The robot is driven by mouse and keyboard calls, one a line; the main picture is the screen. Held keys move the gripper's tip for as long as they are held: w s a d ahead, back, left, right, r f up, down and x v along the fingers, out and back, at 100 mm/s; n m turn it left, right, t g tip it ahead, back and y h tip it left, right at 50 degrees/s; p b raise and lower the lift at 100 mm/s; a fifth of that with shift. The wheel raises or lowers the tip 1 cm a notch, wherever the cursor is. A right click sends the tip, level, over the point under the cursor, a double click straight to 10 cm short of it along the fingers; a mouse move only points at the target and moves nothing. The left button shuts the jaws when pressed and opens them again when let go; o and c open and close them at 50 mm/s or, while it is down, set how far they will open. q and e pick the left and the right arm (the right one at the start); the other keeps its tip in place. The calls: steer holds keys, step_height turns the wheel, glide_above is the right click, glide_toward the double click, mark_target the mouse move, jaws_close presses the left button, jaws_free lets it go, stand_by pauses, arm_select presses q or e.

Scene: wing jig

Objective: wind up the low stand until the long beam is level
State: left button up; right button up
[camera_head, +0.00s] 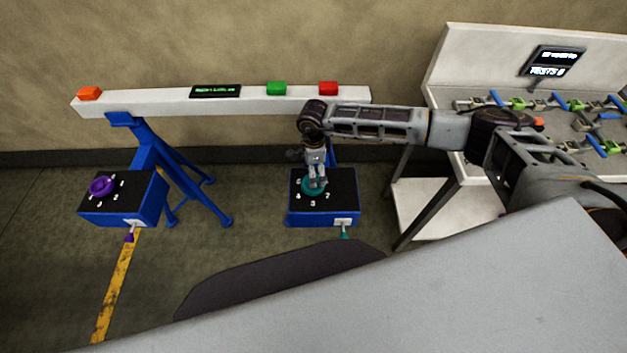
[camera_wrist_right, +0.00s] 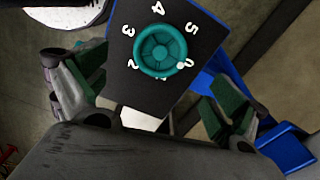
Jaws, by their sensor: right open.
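The long white beam (camera_head: 160,104) rests across two blue stands in the head view. The left stand (camera_head: 147,150) carries a box with a purple knob (camera_head: 102,187) on its numbered top. The right stand's box (camera_head: 322,212) has a teal knob (camera_head: 304,191) on its black numbered top. A dark display (camera_head: 215,91) sits on the beam, its text too small to read surely. My right gripper (camera_head: 317,181) is over the teal knob. In the right wrist view, its fingers are spread apart, with the teal knob (camera_wrist_right: 166,50) beyond them, not gripped. My left gripper is out of view.
Orange (camera_head: 89,93), green (camera_head: 277,88) and red (camera_head: 328,88) blocks sit on the beam. A white workbench (camera_head: 440,95) with small coloured parts and a screen (camera_head: 553,66) stands at the right. A yellow line (camera_head: 118,285) marks the floor at the left.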

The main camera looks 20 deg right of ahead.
steer(key=shift+f+p, duration=0.45)
steer(key=shift+f, duration=3.4)
steer(key=shift+c, duration=0.4)
steer(key=c, duration=1)
